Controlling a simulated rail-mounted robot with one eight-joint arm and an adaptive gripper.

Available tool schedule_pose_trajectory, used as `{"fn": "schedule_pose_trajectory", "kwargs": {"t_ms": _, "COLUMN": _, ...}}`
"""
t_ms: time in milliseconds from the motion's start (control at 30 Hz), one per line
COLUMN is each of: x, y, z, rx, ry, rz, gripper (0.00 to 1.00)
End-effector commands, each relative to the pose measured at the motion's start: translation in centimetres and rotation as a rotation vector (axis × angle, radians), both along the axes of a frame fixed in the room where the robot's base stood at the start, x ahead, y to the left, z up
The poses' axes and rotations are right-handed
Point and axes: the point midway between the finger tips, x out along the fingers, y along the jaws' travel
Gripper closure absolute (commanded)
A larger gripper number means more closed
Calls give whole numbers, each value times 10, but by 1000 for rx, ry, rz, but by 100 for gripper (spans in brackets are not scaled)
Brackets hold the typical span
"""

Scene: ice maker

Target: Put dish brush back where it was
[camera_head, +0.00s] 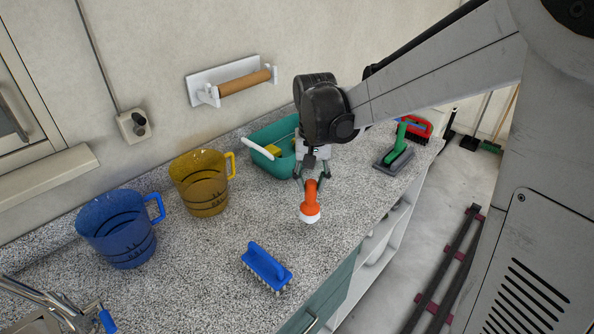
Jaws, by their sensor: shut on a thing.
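The dish brush (310,204), orange with a white lower end, is between the fingertips of my gripper (311,180). My gripper is shut on its upper part and points down over the speckled counter (215,245), near the front edge. The brush hangs roughly upright with its white end down. I cannot tell whether that end touches the counter. A teal tub (268,136) stands just behind and left of my gripper, with a yellow sponge-like thing (273,150) in it and a white handle (257,148) over its rim. My gripper hides part of the tub.
A blue scrub brush (266,267) lies at the counter's front. A yellow jug (201,183) and a blue jug (121,229) stand to the left, near a tap (45,297). A green-handled scrubber (397,149) and a red brush (416,128) lie at the right. The middle counter is clear.

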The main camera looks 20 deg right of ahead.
Motion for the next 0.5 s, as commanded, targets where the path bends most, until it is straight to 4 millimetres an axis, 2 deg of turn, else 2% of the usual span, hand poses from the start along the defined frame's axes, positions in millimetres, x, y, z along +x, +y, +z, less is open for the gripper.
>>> {"fn": "schedule_pose_trajectory", "kwargs": {"t_ms": 167, "x": 2, "y": -7, "z": -8, "rx": 0, "ry": 0, "rz": -1, "gripper": 100}}
{"fn": "schedule_pose_trajectory", "kwargs": {"t_ms": 400, "x": 2, "y": -7, "z": -38, "rx": 0, "ry": 0, "rz": 0, "gripper": 100}}
{"fn": "schedule_pose_trajectory", "kwargs": {"t_ms": 500, "x": 2, "y": -7, "z": -44, "rx": 0, "ry": 0, "rz": 0, "gripper": 100}}
